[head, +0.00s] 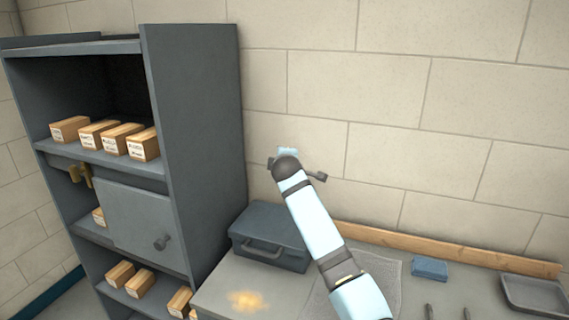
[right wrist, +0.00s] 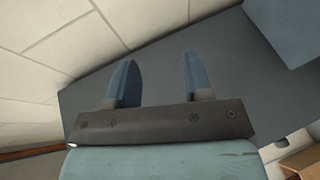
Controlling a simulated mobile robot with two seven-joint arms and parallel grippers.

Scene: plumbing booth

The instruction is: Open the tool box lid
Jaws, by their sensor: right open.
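The tool box (head: 275,234) is a dark grey box on the bench, against the tall cabinet's side. Its lid looks shut, and a bar handle (head: 262,250) shows on its front. My right arm comes in from the lower right and covers the box's right end. My right gripper (head: 288,152) is above and behind the box, near the wall, mostly hidden by its own wrist. In the right wrist view the two blue fingers (right wrist: 160,78) are apart with nothing between them. My left gripper is not in view.
A tall grey cabinet (head: 195,130) stands left of the tool box, with labelled wooden blocks (head: 143,145) on its shelves. A blue cloth or sponge (head: 429,268) and a grey tray (head: 534,295) lie to the right.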

